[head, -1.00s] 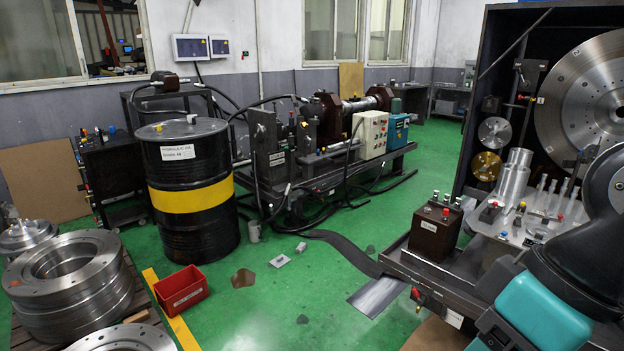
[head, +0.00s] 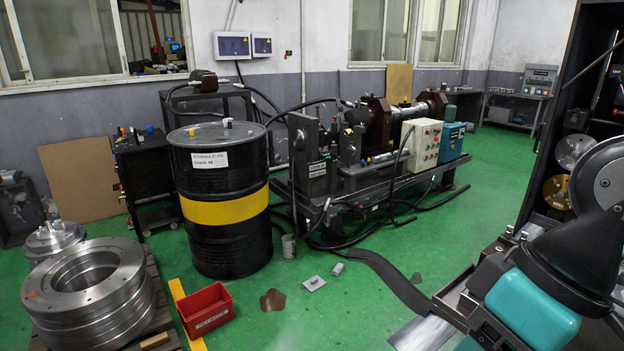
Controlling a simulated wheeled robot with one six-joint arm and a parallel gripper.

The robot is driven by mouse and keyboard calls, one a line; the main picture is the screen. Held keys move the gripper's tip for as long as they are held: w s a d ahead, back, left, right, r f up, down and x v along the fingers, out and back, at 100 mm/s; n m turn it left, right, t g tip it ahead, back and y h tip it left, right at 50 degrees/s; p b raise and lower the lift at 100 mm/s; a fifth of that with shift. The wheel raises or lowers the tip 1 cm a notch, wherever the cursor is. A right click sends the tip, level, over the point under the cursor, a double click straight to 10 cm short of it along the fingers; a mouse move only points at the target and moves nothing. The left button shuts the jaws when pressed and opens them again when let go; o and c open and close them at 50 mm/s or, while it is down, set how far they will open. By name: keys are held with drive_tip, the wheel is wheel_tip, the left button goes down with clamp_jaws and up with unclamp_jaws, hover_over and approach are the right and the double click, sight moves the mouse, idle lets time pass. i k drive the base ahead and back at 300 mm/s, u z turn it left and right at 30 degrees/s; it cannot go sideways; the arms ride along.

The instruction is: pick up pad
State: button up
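A small flat grey piece (head: 314,283), which looks like the pad, lies on the green floor in front of the machine. A small raised bit shows on top of it. My gripper is not in view. Only the teal and black links of my arm show at the lower right, well to the right of the grey piece.
A brown stain (head: 273,300) lies left of the grey piece, and a small grey block (head: 338,269) is just behind it. A red bin (head: 207,311), a black drum (head: 225,240) and a metal cup (head: 289,246) stand nearby. A dark floor strip (head: 385,280) runs to the right.

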sight(315, 283)
drive_tip(key=u, duration=0.25)
drive_tip(key=i, duration=1.85)
drive_tip(key=u, duration=0.2)
drive_tip(key=i, duration=1.8)
drive_tip(key=u, duration=0.1)
